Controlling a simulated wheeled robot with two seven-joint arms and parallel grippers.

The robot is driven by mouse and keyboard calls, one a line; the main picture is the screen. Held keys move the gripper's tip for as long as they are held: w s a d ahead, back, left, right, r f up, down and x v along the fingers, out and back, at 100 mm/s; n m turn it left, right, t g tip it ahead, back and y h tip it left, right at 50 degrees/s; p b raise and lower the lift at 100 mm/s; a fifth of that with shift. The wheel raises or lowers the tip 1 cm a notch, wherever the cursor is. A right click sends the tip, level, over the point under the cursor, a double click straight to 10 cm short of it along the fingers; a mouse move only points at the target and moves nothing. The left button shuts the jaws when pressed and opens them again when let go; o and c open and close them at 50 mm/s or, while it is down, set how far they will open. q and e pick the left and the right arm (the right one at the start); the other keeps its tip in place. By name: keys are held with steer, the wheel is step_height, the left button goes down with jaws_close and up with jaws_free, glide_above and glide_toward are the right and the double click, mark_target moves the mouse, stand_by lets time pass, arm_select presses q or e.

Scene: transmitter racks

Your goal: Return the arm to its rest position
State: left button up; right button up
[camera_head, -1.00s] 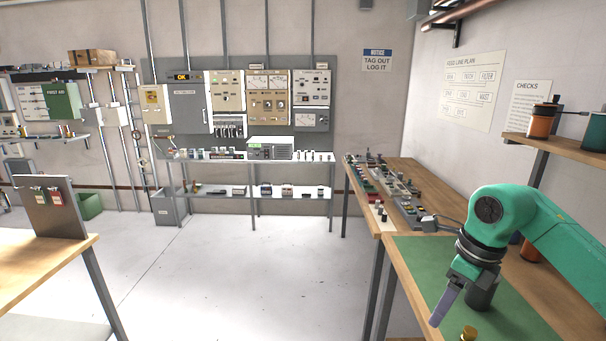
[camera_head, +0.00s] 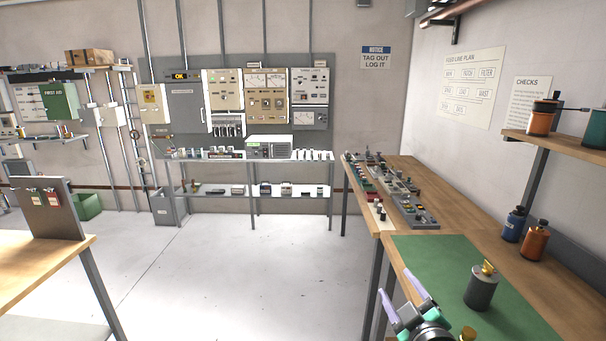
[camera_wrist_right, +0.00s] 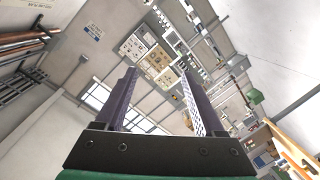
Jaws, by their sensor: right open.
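My right gripper (camera_head: 402,300) is at the bottom of the head view, in front of the green mat's near left edge. Its two purple fingers are spread apart and hold nothing. In the right wrist view the open fingers (camera_wrist_right: 158,100) point out into the room, with only the far wall panels between them. A grey cylinder with a brass top (camera_head: 482,287) stands upright on the green mat (camera_head: 430,262), apart from the gripper. My left gripper is not in view.
The wooden bench (camera_head: 480,228) carries several small parts at its far end. Blue (camera_head: 513,224) and orange (camera_head: 535,241) bottles stand near the wall, below a shelf (camera_head: 570,145). A brass piece (camera_head: 467,334) shows at the bottom edge. The floor (camera_head: 230,275) left of the bench is clear.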

steer(key=s+d+f+m+g, duration=0.3)
steer(key=s+f+m+g, duration=0.4)
steer(key=s+f+g, duration=1.1)
steer(key=s+f+t+b, duration=0.2)
steer(key=s+f+b, duration=0.15)
steer(key=f, duration=1.35)
steer(key=s+f+t+b, duration=0.2)
steer(key=s+f+b, duration=0.15)
steer(key=f, duration=1.35)
steer(key=s+d+f+g+b, duration=0.1)
steer(key=s+d+f+b, duration=0.2)
steer(key=s+f, duration=1.3)
steer(key=shift+f, duration=0.45)
steer(key=shift+d, duration=0.1)
